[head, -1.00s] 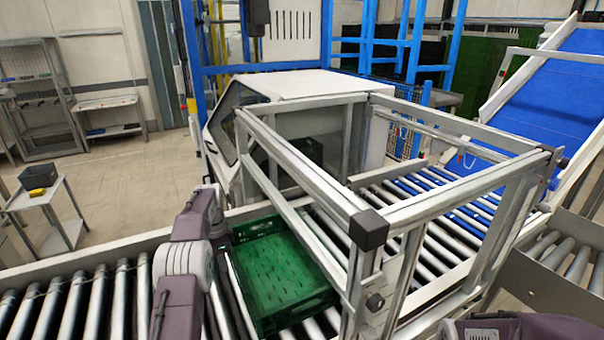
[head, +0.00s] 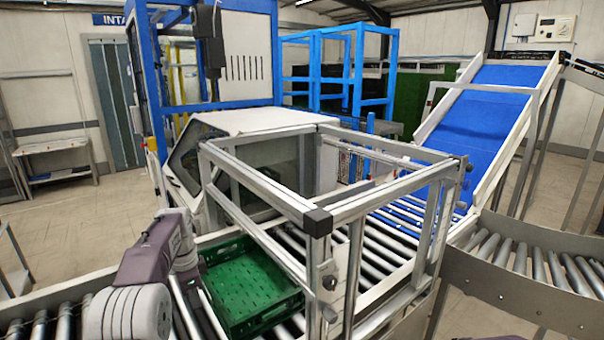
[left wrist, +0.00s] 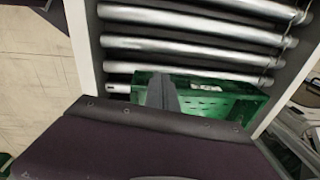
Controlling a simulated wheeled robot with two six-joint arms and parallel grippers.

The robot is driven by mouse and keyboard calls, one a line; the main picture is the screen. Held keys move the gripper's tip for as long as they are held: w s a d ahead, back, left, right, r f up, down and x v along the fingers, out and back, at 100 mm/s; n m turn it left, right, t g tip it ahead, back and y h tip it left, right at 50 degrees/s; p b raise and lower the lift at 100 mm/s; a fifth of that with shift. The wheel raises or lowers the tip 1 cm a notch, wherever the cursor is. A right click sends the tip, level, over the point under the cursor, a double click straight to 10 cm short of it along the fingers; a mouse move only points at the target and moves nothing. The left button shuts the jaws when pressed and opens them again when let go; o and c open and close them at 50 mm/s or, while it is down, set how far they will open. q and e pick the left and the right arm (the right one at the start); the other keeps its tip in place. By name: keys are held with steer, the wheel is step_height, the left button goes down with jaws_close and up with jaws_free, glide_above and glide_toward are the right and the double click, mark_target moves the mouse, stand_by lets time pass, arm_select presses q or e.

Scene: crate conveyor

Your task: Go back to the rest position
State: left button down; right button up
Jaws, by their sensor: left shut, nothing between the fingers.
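An empty green crate (head: 262,318) sits on the roller conveyor, partly inside the aluminium frame, in the head view. It also shows in the left wrist view (left wrist: 225,105). My left arm comes in from the left in the head view, bent beside the crate's left side. My left gripper (left wrist: 162,93) is shut and empty; its dark fingers overlap the crate in the left wrist view. I cannot tell its exact height above the crate. My right gripper is out of view.
The aluminium frame (head: 270,237) stands over the rollers right of the crate. A white-topped machine (head: 250,120) is behind it. A blue inclined belt (head: 485,125) rises at the right, with a curved roller section (head: 540,270) in front. Floor is open at the left.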

arm_select(q)
steer(key=s+d+n, duration=0.2)
steer(key=s+d, duration=0.7)
steer(key=s, duration=0.4)
steer(key=s+d+f+n, duration=0.1)
steer(key=s+f+n, duration=0.8)
steer(key=s, duration=0.5)
steer(key=shift+d+n, duration=0.2)
steer(key=shift+n, duration=0.4)
steer(key=shift+s, duration=0.1)
